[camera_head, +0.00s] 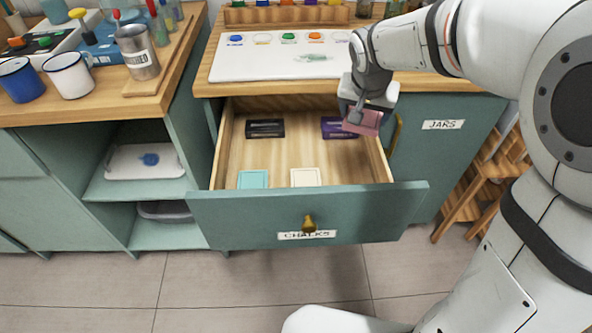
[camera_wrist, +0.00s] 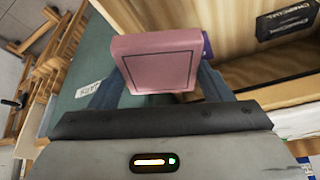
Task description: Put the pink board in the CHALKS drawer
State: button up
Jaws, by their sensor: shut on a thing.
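The pink board (camera_head: 364,121) is a small square block held in my gripper (camera_head: 358,112), which is shut on it. It is above the right back part of the open CHALKS drawer (camera_head: 308,216). In the wrist view the pink board (camera_wrist: 158,60) sits between the fingers of my gripper (camera_wrist: 152,90), and the drawer's wooden side lies beyond it. A purple box (camera_head: 338,128) in the drawer is partly hidden behind the board. The drawer has a brass knob and a CHALKS label on its front.
The drawer also holds a black box (camera_head: 265,128), a teal block (camera_head: 253,179) and a cream block (camera_head: 305,177); its middle floor is bare. A white paint tray (camera_head: 270,65) lies on the counter above. A JARS door (camera_head: 440,135) stands right of the drawer.

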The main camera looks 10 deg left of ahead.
aim_at(351, 172)
notch_tip(351, 172, down, 18)
jog(key=b, duration=0.5)
jog(key=shift+s+a+f, duration=0.1)
jog(key=shift+f+b, duration=0.2)
jog(key=shift+b, duration=0.2)
jog(key=o, duration=0.5)
jog(key=shift+o, duration=0.9)
jog(key=shift+r, duration=0.1)
